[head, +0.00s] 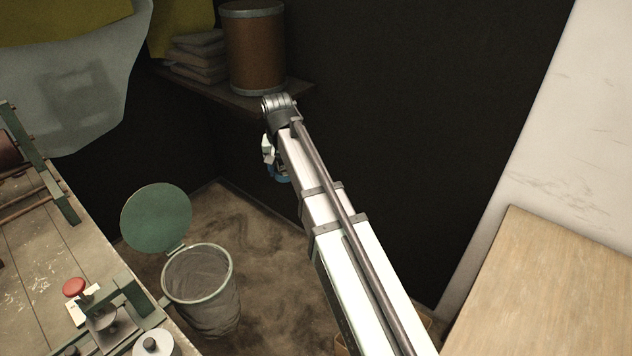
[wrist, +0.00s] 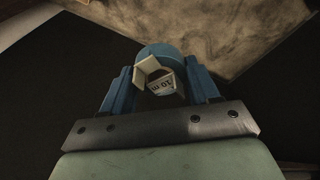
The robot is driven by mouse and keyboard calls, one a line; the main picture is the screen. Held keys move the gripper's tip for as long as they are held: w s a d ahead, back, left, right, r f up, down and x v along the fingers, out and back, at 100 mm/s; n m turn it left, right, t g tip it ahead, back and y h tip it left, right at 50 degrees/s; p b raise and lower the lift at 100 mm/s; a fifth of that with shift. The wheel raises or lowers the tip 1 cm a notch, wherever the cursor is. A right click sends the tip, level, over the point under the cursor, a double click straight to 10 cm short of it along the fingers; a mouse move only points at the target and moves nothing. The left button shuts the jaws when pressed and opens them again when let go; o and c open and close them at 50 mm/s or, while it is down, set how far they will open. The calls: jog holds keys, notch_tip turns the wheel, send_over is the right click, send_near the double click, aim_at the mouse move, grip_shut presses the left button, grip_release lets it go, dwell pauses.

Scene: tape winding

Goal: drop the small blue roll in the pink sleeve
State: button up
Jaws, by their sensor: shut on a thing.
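In the wrist view, the small blue roll (wrist: 158,51) sits between the two blue fingers of my gripper (wrist: 161,78). A pale folded piece and a label reading "10 m" show in its middle. My gripper is shut on the roll. In the head view, my gripper (head: 276,166) hangs mostly hidden behind my arm, in front of the dark wall and above the floor. A bit of blue shows there; I cannot tell roll from finger. I see no pink sleeve in either view.
A bin (head: 205,310) with a grey liner and raised green lid (head: 157,217) stands lower left. A workbench (head: 45,260) with a red knob (head: 74,287) is at left. A shelf (head: 240,96) holds a brown drum (head: 254,50). A wooden top (head: 545,290) is at right.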

jog(key=a+r, duration=0.4)
jog(key=a, duration=0.9)
jog(key=a+r, duration=0.4)
jog(key=a, duration=0.9)
jog(key=s+a+n, duration=0.1)
jog(key=s+a, duration=0.3)
jog(key=a, duration=0.3)
jog(key=s+a+r+n, duration=0.1)
jog(key=s+a+n, duration=0.15)
jog(key=a, duration=0.45)
jog(key=s+a+n, duration=0.1)
jog(key=s+a, duration=0.4)
jog(key=a, duration=0.2)
jog(key=s+a+f+n+y, duration=0.1)
jog(key=s+a+f+n, duration=0.2)
jog(key=s+a, duration=0.6)
jog(key=s+a+f+n, duration=0.3)
jog(key=s+a, duration=0.5)
jog(key=s, duration=0.1)
jog(key=shift+s+a+f+n+g+y, duration=0.2)
jog(key=shift+s+a+f+n, duration=1.55)
jog(key=shift+s, duration=3.05)
jog(key=shift+s+a+f+n+g+y, duration=0.25)
jog(key=shift+s+a+f+n, duration=1.5)
jog(key=shift+s, duration=3.05)
jog(key=shift+s+a+f+n+g+y, duration=0.1)
jog(key=shift+s+a+f+n+g, duration=0.5)
jog(key=shift+s+a+f, duration=3.1)
